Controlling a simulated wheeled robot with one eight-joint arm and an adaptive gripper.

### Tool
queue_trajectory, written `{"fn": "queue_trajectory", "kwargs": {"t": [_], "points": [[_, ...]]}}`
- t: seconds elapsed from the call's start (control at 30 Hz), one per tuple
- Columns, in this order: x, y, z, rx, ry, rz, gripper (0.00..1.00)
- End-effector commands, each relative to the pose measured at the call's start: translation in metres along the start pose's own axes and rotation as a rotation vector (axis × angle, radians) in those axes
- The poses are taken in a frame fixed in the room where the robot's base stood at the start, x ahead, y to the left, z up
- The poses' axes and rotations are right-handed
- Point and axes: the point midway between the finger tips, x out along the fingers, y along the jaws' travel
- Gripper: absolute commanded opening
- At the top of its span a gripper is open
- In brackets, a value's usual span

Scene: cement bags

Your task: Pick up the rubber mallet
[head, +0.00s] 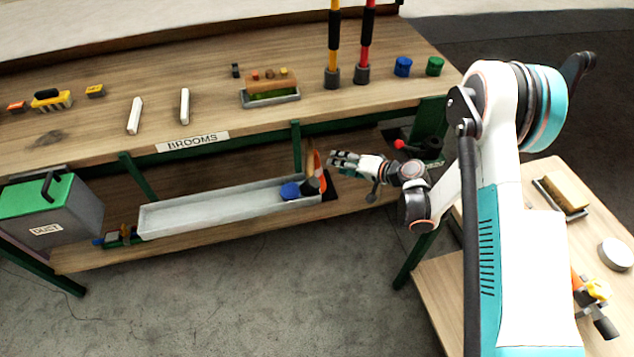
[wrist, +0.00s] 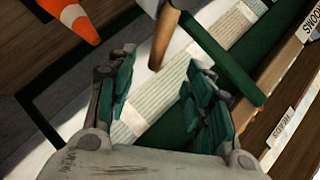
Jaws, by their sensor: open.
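A wooden handle (wrist: 166,32), which looks like the rubber mallet's, enters from the top of the wrist view. Its rounded end lies ahead of and between my fingertips. In the head view a dark block, probably the mallet head (head: 309,186), shows at the right end of the grey tray on the lower shelf, beside the orange cone; its outline is hard to separate there. My gripper (head: 343,160) is open and empty just right of the cone, below the bench top. In the wrist view its fingers (wrist: 158,78) are spread, with no contact visible.
An orange-and-white cone (head: 314,162) stands close by; it also shows in the wrist view (wrist: 75,17). The long grey tray (head: 205,212) holds a blue item (head: 290,190). The bench top (head: 215,80) overhangs the shelf, with a green post (head: 296,145) nearby.

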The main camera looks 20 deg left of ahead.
Motion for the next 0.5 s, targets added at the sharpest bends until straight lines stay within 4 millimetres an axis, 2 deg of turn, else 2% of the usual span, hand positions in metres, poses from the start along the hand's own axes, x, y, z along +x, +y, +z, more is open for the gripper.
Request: {"fn": "queue_trajectory", "kwargs": {"t": [0.2,0.3,0.5], "points": [[0.043,0.001,0.001,-0.002,-0.002,0.000,0.47],[0.059,0.001,0.001,-0.002,-0.002,0.001,0.47],[0.075,0.000,0.000,0.000,-0.001,0.001,0.47]]}}
